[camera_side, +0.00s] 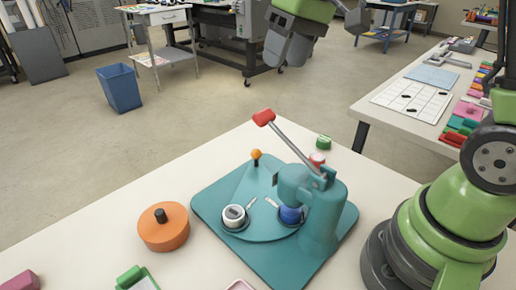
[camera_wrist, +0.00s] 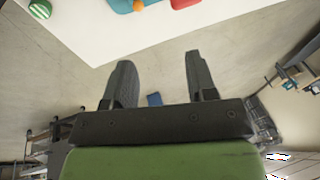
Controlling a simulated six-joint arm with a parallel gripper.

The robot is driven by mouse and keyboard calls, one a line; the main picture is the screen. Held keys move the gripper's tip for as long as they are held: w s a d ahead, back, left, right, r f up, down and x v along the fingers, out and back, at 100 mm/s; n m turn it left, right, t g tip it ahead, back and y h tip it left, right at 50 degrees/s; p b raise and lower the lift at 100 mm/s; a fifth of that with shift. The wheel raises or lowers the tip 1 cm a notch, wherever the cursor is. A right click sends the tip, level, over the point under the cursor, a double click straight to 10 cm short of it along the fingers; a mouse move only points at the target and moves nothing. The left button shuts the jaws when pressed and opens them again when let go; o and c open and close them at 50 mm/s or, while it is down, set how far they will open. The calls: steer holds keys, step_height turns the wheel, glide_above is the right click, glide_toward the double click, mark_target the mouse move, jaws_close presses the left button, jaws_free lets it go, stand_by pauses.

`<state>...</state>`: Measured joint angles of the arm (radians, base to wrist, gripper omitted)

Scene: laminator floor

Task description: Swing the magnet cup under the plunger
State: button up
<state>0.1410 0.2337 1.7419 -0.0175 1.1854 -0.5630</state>
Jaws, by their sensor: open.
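The teal press (camera_side: 320,235) stands on the white table with its red-tipped lever (camera_side: 263,117) raised. Its round swing plate (camera_side: 252,180) carries an orange knob (camera_side: 256,155) at the back. A cup with a white ring and dark centre (camera_side: 234,214) sits at the plate's left, clear of the press head. A cup with a blue piece (camera_side: 291,214) sits at the right beneath the plunger head (camera_side: 293,183). I cannot tell which is the magnet cup. My gripper (camera_side: 285,52) is open and empty, high beyond the press; its fingers show in the wrist view (camera_wrist: 158,65).
An orange disc with a black knob (camera_side: 164,229) lies left of the press. A green roll (camera_side: 323,142) and a red-white piece (camera_side: 317,160) stand behind it. A side table (camera_side: 400,108) stands at right.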

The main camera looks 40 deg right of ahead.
steer(key=w+d+f+n+g+y, duration=0.1)
steer(key=w+d+f+g, duration=0.1)
steer(key=w+f, duration=0.35)
steer(key=w+d+f+n+g+y, duration=0.1)
steer(key=w+f, duration=0.1)
steer(key=f, duration=0.7)
steer(key=x, duration=0.9)
steer(key=shift+s+d+f, duration=0.1)
steer(key=shift+d+f, duration=0.2)
steer(key=shift+d, duration=0.05)
jaws_close()
